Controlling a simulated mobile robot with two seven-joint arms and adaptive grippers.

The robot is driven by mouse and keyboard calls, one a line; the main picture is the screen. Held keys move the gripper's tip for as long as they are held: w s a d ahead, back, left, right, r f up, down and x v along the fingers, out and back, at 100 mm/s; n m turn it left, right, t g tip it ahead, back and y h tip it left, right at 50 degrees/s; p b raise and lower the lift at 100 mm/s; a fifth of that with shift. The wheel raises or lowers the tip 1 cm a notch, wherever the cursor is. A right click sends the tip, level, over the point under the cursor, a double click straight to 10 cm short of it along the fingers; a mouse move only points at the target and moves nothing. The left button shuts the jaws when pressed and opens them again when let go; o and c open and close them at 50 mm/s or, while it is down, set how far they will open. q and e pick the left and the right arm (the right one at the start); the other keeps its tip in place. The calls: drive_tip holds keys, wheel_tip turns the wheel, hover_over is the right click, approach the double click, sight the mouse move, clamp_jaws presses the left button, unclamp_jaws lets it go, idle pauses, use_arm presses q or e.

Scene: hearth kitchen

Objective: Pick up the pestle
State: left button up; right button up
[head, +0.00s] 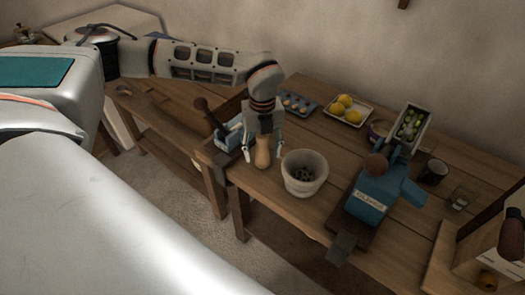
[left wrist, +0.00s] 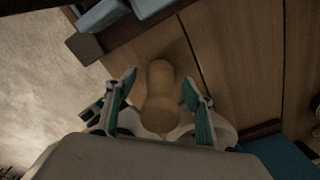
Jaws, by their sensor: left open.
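The pestle (head: 262,153) is a light wooden piece with a rounded end, near the left end of the wooden table. It looks upright, just left of the pale mortar (head: 304,184), which has dark bits inside. My left gripper (head: 262,147) points down over the pestle with its fingers apart on either side. In the left wrist view the pestle (left wrist: 160,92) lies between the two open teal-padded fingers (left wrist: 160,88); a gap shows on both sides. The pestle's upper part is hidden by the gripper in the head view. My right gripper is not in view.
A blue container with a dark handle (head: 230,137) stands close behind-left of the gripper. A blue labelled object (head: 370,200) is right of the mortar. A lemon tray (head: 362,119) and a box of green items (head: 421,116) are at the back. The table's front edge is close.

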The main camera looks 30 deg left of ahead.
use_arm(q)
drive_tip(key=shift+f, duration=0.6)
clamp_jaws()
drive_tip(key=shift+r, duration=0.15)
wheel_tip(320, 180, up, 20)
idle(0.3)
